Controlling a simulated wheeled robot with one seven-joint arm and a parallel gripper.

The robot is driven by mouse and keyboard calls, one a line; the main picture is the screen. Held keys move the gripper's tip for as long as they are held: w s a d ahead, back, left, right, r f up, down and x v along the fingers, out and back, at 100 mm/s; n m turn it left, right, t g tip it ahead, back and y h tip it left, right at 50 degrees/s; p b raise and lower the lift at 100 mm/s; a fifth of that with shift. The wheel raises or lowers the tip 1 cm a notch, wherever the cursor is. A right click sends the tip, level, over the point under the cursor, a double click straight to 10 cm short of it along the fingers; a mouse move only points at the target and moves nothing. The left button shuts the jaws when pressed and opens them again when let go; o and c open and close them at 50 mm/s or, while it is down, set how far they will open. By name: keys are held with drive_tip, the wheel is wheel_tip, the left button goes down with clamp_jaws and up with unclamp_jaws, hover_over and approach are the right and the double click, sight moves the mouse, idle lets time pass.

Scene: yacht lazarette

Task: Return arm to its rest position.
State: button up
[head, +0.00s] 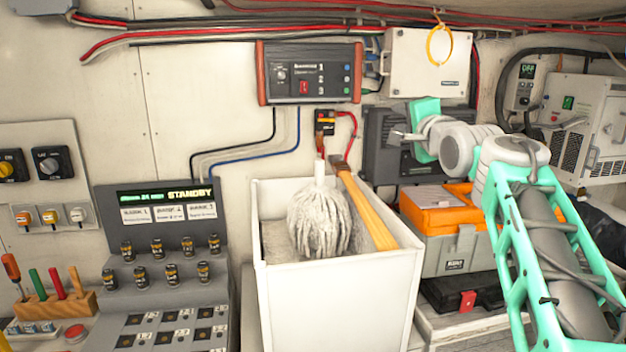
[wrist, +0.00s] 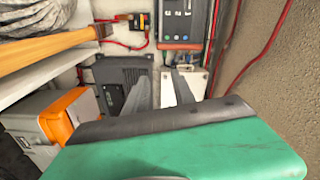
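My arm (head: 535,240) reaches up from the lower right in the head view, with mint-green and grey links. My gripper (head: 398,135) is raised at its end, in front of the grey wall unit and above the orange-topped toolbox. In the wrist view, the two grey fingers of my gripper (wrist: 163,92) stand apart with a gap between them. Nothing is held between them. The green gripper body (wrist: 190,150) fills the lower part of that view.
A white bin (head: 335,300) holds a mop head (head: 318,222) and a wooden handle (head: 365,205), left of my gripper. The orange-topped toolbox (head: 445,262) sits below it. A control panel (head: 310,75), white box (head: 428,65) and cables line the wall. A battery console (head: 165,205) stands left.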

drive_tip(key=s+a+f+n+g+h, duration=0.1)
drive_tip(key=s+f+n+g, duration=0.15)
drive_tip(key=s+f, duration=0.4)
drive_tip(key=s+a+f+n+g, duration=0.1)
drive_tip(key=s+f+n+g, duration=0.15)
drive_tip(key=f, duration=0.75)
drive_tip(key=s+a+f+n+g+h, duration=0.1)
drive_tip(key=s+f+n+g, duration=0.15)
drive_tip(key=s+f, duration=0.45)
drive_tip(key=s+f+n+g, duration=0.6)
drive_tip(key=s+f, duration=1)
drive_tip(key=f, duration=0.3)
drive_tip(key=shift+s+a+f+h, duration=0.25)
drive_tip(key=shift+s+a+h, duration=0.05)
drive_tip(key=shift+s+a, duration=0.1)
